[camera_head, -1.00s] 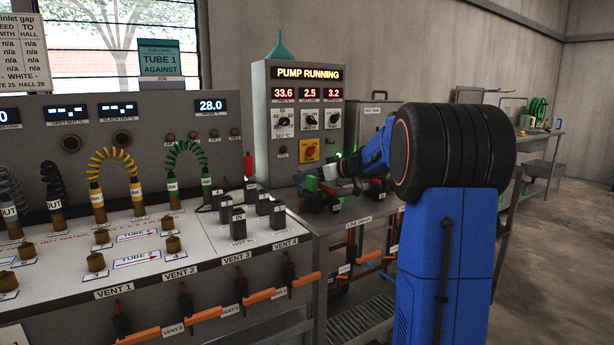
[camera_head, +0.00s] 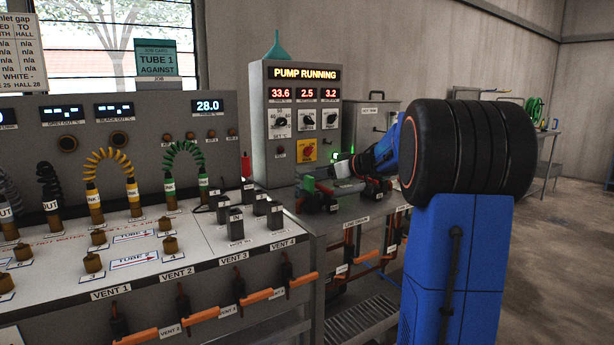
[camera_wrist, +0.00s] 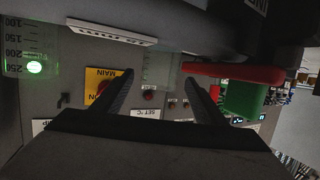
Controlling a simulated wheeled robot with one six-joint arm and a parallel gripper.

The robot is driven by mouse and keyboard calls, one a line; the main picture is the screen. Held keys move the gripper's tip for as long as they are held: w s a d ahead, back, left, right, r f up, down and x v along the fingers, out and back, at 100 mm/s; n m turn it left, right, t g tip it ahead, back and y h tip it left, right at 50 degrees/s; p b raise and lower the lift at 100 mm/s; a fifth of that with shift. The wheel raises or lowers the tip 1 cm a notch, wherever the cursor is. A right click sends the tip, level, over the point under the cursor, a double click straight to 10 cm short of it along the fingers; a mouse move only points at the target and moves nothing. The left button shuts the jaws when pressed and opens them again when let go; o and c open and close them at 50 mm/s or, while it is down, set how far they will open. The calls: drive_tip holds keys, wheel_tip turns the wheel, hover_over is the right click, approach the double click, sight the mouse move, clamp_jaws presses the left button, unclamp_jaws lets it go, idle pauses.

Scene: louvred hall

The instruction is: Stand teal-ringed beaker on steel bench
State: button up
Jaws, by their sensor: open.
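My gripper (camera_wrist: 158,78) is open in the wrist view, its two dark fingers apart. A clear, graduated vessel (camera_wrist: 162,62) shows faintly at and beyond the fingertips, with nothing clamped. A second clear vessel with number marks (camera_wrist: 28,45) and a green glow stands at the left edge of that view. I cannot make out a teal ring on either. In the head view my gripper (camera_head: 338,172) is small, low over the bench (camera_head: 360,210) beside the pump cabinet. The vessels are not clear there. I cannot tell which surface is the steel bench.
The pump cabinet (camera_head: 298,120) stands behind my gripper. A red bar (camera_wrist: 235,73) and a green block (camera_wrist: 243,98) lie close to the right finger. The console (camera_head: 130,235) with tubes and valves fills the left. Another bench (camera_head: 550,133) stands far right.

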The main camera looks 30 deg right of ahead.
drive_tip(key=v, duration=0.7)
drive_tip(key=s+a+r+m+t+h, duration=0.35)
drive_tip(key=a+r+m+h, duration=0.2)
drive_tip(key=h, duration=0.35)
drive_tip(key=s+a+f+g+y, duration=0.1)
drive_tip(key=s+a+f+g, duration=0.3)
drive_tip(key=s+a+f, duration=0.3)
drive_tip(key=s+a+f+g+y, duration=0.1)
drive_tip(key=s+a+f+g, duration=0.3)
drive_tip(key=s+f, duration=0.8)
drive_tip(key=s+a+f+g+y, duration=0.1)
drive_tip(key=s+a+f+g, duration=0.3)
drive_tip(key=s+a+f, duration=0.5)
drive_tip(key=s+f, duration=0.1)
drive_tip(key=s, duration=0.6)
drive_tip(key=shift+s+a+n, duration=0.25)
drive_tip(key=shift+a+n, duration=0.05)
drive_tip(key=shift+n, duration=0.05)
